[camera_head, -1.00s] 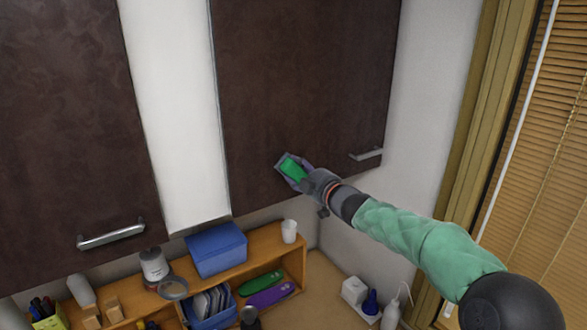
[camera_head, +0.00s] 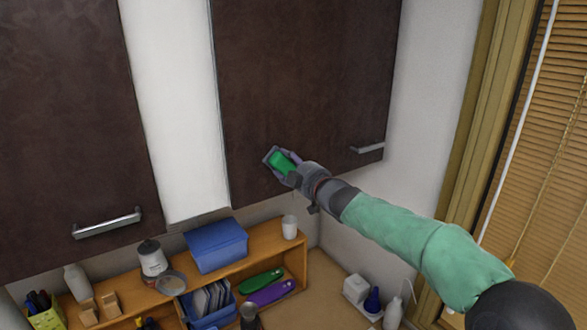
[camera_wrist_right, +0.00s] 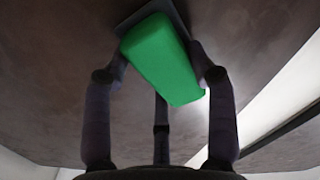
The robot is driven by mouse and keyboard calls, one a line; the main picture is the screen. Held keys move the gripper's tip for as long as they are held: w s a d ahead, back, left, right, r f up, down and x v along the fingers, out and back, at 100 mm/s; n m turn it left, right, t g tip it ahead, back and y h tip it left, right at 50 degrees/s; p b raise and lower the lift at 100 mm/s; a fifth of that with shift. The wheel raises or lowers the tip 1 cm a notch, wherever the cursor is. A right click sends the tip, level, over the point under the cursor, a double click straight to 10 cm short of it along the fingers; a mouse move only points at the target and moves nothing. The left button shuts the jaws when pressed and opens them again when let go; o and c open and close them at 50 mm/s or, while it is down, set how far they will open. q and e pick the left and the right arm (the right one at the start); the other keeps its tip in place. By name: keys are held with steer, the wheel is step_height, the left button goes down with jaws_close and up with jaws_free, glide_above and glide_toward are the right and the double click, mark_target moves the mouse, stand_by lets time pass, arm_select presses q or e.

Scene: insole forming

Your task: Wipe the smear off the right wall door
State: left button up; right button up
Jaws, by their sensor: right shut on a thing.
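The right wall door (camera_head: 305,80) is a dark brown cabinet door with a metal handle (camera_head: 367,149) at its lower right. My right gripper (camera_head: 283,164) is at the lower left part of this door, shut on a green block (camera_head: 282,162) with a grey pad (camera_wrist_right: 150,14) on its far side. In the right wrist view the block (camera_wrist_right: 162,60) sits between the fingers, and the pad appears to lie against the brown surface. I cannot make out a smear; it may be hidden behind the pad. My left gripper is not in view.
Below stands a wooden shelf (camera_head: 262,242) with a blue box (camera_head: 216,245), a white cup (camera_head: 289,227) and jars. The left wall door (camera_head: 70,120) has its own handle (camera_head: 107,223). A window blind (camera_head: 540,150) is at the right.

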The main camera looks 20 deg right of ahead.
steer(key=shift+a, duration=0.1)
steer(key=shift+s, duration=0.85)
steer(key=shift+s+d, duration=0.15)
steer(key=shift+s, duration=0.5)
steer(key=shift+s+d, duration=0.15)
steer(key=shift+s, duration=1.2)
steer(key=shift+d, duration=0.1)
steer(key=shift+s+d, duration=0.15)
steer(key=shift+s, duration=1.3)
